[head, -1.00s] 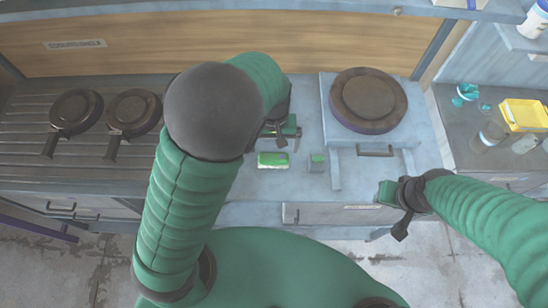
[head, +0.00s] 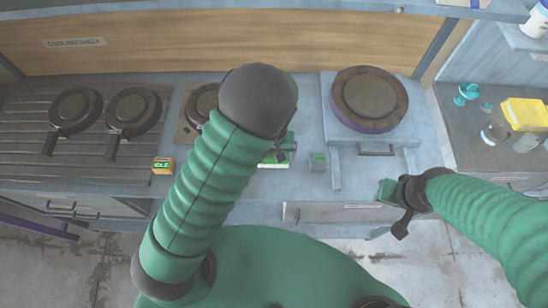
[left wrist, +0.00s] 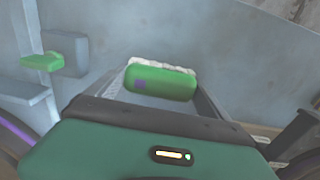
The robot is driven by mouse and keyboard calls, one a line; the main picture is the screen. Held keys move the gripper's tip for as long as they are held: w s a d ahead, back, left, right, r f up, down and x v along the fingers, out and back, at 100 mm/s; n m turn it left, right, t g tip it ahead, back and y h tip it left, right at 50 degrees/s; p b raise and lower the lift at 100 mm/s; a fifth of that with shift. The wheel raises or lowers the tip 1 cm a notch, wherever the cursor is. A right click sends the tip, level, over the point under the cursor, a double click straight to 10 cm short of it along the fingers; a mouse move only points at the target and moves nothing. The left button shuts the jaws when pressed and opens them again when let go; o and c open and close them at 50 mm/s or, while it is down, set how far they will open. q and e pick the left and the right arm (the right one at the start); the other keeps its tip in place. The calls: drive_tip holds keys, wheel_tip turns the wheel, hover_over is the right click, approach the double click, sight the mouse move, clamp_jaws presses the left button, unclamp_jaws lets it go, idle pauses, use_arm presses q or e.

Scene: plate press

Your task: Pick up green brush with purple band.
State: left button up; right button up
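The green brush (head: 268,161) lies on the grey counter in the middle of the head view, partly hidden by my left gripper (head: 281,154). In the left wrist view the brush (left wrist: 165,84) shows a green back, a purple patch on its left part and pale bristles along its far edge. My left gripper (left wrist: 158,98) is open there, with the brush between or just beyond its fingertips. I cannot tell whether they touch it. My right gripper (head: 388,191) is at the right, away from the brush; its opening is unclear.
Two dark pans (head: 75,108) (head: 133,109) sit on the left rack, and a third (head: 203,103) is partly hidden. A small box (head: 163,165) lies left of my arm.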

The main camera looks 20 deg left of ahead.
sight(272, 158)
use_arm(q)
drive_tip(key=shift+d, duration=0.1)
drive_tip(key=c, duration=0.6)
drive_tip(key=shift+r, duration=0.15)
drive_tip(key=shift+r, duration=0.3)
drive_tip(key=r, duration=0.1)
drive_tip(key=s+r, duration=0.1)
drive_tip(key=shift+r+b, duration=0.3)
drive_tip(key=shift+r, duration=0.05)
drive_tip(key=s+a, duration=0.1)
drive_tip(key=s, duration=0.2)
drive_tip(key=s+a, duration=0.1)
drive_tip(key=s, duration=0.3)
drive_tip(key=s+a+r+b, duration=0.1)
drive_tip(key=s, duration=0.3)
drive_tip(key=shift+s+a, duration=0.1)
drive_tip(key=shift+s, duration=0.05)
drive_tip(key=s+b, duration=0.1)
drive_tip(key=b, duration=0.1)
drive_tip(key=s+b, duration=0.1)
drive_tip(key=b, duration=0.2)
drive_tip(key=s+a+b, duration=0.1)
drive_tip(key=b, duration=0.2)
drive_tip(key=shift+s+r, duration=0.1)
drive_tip(key=shift+r, duration=0.15)
